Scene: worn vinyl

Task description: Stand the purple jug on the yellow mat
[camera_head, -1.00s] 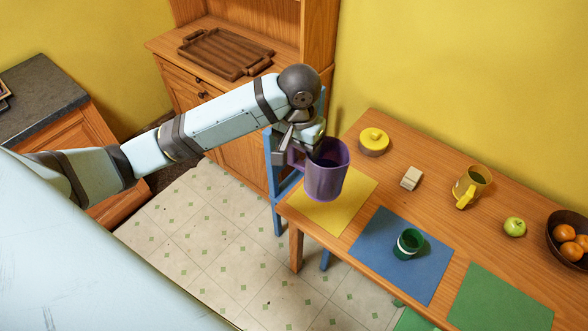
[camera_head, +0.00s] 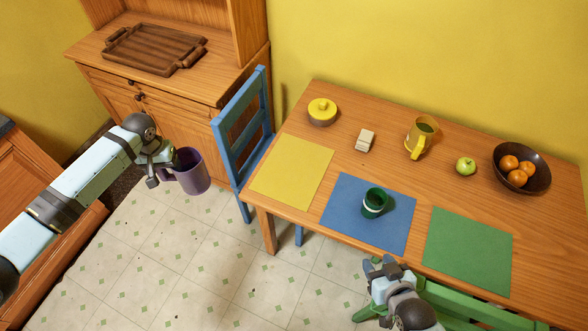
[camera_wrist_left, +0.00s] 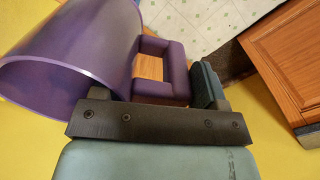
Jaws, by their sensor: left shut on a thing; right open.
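The purple jug (camera_head: 192,172) is held by its handle in my left gripper (camera_head: 163,172), which is shut on it. The jug is in the air over the floor, left of the blue chair and clear of the table. In the left wrist view the jug (camera_wrist_left: 75,60) fills the left side, its handle (camera_wrist_left: 172,72) at the jaws. The yellow mat (camera_head: 292,170) lies flat and bare on the table's left end. My right gripper (camera_head: 384,270) is open and empty at the table's front edge, near the blue and green mats.
The blue mat (camera_head: 345,220) carries a green cup (camera_head: 374,203); the green mat (camera_head: 468,250) is bare. A blue chair (camera_head: 235,130) stands at the table's left end.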

